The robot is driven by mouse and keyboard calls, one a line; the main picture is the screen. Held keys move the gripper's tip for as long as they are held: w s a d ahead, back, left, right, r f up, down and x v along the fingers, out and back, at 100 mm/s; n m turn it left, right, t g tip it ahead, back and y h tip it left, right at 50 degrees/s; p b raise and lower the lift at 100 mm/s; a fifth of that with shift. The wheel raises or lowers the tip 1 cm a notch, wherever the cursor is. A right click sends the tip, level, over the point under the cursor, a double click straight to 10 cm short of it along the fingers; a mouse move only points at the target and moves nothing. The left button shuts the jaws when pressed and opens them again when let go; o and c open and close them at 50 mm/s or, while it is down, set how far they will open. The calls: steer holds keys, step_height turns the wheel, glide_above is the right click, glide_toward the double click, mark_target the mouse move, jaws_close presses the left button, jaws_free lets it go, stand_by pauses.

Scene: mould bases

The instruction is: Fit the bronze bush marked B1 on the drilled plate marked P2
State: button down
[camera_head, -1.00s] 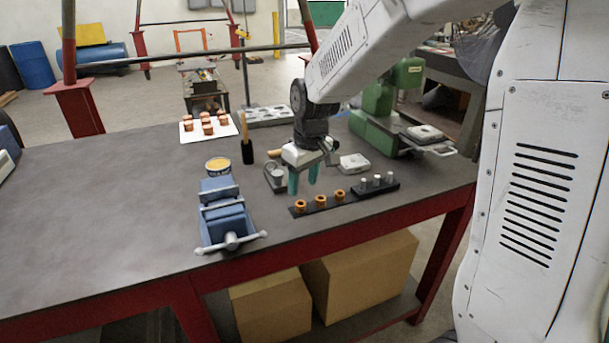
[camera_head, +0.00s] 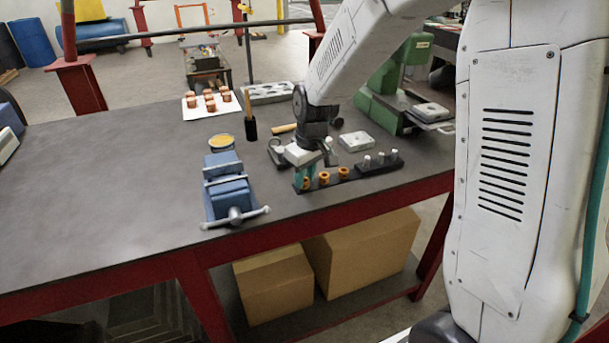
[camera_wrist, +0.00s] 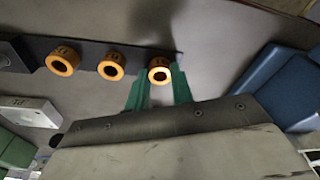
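Three bronze bushes stand in a row on a black strip (camera_wrist: 135,55); in the wrist view they are a left one (camera_wrist: 62,61), a middle one (camera_wrist: 111,66) and a right one (camera_wrist: 159,75). Their marks are too small to read surely. My gripper (camera_wrist: 158,84) has its green fingers apart, one on each side of the right bush; I cannot tell whether they touch it. In the head view my gripper (camera_head: 304,175) is low over the strip's left end. A pale plate (camera_head: 356,141) lies behind the strip; its mark is unreadable.
A blue vice (camera_head: 229,190) stands left of my gripper. A black block with several pale pins (camera_head: 381,160) is to the right. A green machine (camera_head: 392,95) carries another pale plate (camera_head: 431,111). A long pale drilled block (camera_head: 270,92) lies at the back.

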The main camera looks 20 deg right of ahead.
steer(key=shift+r, duration=0.15)
steer(key=shift+r, duration=0.85)
